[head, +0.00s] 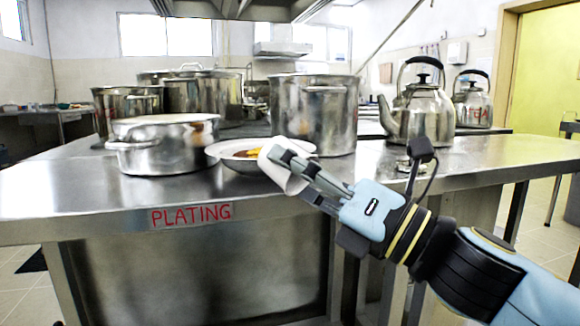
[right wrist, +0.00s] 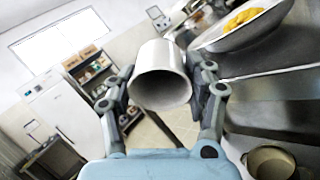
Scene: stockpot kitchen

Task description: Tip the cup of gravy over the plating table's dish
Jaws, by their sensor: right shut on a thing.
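The white cup (head: 279,172) is held by my right gripper (head: 289,165) at the front edge of the plating table (head: 110,200). The cup is clearly tilted. The shallow metal dish (head: 226,149), with yellow-orange food in it, is just behind and left of the cup. In the right wrist view the cup (right wrist: 160,62) sits between the two fingers of my right gripper (right wrist: 162,80), and the dish (right wrist: 240,36) shows at upper right. I cannot see any gravy in the cup or a stream from it. My left gripper is not in view.
A low steel pot (head: 165,150) stands left of the dish. A tall stockpot (head: 312,115) is behind it and a kettle (head: 418,115) stands at right. More pots (head: 200,95) are at the back left. The tabletop at far left is clear.

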